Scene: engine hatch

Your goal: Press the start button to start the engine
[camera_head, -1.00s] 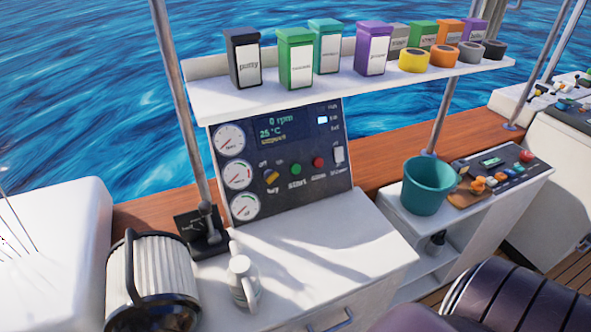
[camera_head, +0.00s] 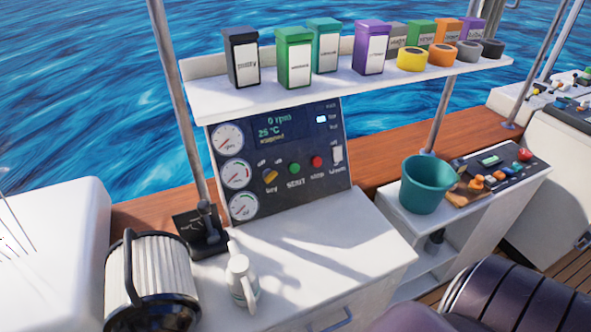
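The engine panel (camera_head: 262,190) stands upright at the back of the white counter, under a shelf. Its green start button (camera_head: 295,168) is in the middle of the lower row, with a label under it that reads like START. A red button (camera_head: 316,161) is to its right, and a yellow key switch (camera_head: 270,176) is to its left. The display (camera_head: 275,126) reads 0 rpm and 25 °C, with a small yellow word below that looks like "stopped". Neither of my grippers is in view.
The shelf (camera_head: 300,93) above the panel holds several coloured boxes and tape rolls. A teal bucket (camera_head: 424,185) is at right.

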